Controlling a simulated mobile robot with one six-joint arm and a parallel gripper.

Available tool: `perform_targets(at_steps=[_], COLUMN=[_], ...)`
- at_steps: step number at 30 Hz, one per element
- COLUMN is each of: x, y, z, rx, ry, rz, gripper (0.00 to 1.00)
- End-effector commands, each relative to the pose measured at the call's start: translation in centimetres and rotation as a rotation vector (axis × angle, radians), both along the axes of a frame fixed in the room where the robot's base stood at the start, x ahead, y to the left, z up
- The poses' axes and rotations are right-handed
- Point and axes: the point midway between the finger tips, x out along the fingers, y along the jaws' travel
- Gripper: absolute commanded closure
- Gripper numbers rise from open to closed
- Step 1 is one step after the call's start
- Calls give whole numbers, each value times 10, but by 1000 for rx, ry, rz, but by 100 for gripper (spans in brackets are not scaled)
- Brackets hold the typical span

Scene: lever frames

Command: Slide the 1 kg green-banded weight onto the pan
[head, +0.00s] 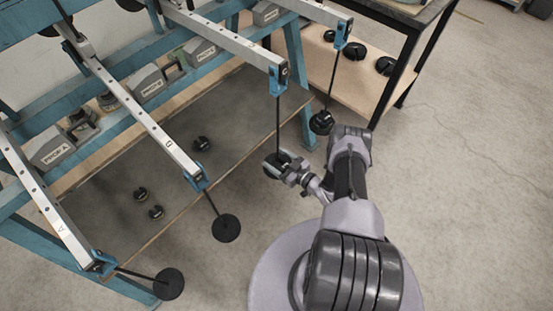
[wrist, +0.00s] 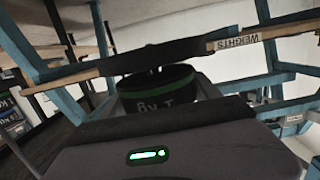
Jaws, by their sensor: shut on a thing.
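The black weight with a green band (wrist: 158,92) is between the jaws of my gripper (wrist: 160,98) in the wrist view. Its "1 kg" marking appears upside down. A dark flat disc, apparently the pan (wrist: 150,63), borders the weight in that view; I cannot tell whether they touch. In the head view my gripper (head: 287,167) is at the lower end of the rod hanging from the third lever (head: 232,43) from the left. The pan and weight there are dark, small and partly covered by my gripper, so how the weight sits is unclear.
Hanging pans (head: 227,228) of other levers are to the left, and another loaded pan (head: 321,122) is close behind my gripper. Loose black weights (head: 202,144) lie on the low board (head: 235,110). A shelf table (head: 345,82) stands behind.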

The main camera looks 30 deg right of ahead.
Motion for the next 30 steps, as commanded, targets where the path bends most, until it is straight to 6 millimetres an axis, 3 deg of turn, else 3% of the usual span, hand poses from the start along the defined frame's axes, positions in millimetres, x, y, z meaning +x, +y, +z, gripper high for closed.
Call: perform_targets(at_steps=[30], x=[20], y=[7], z=[1], rx=[-1], ry=[-3], rz=[1], gripper=[100])
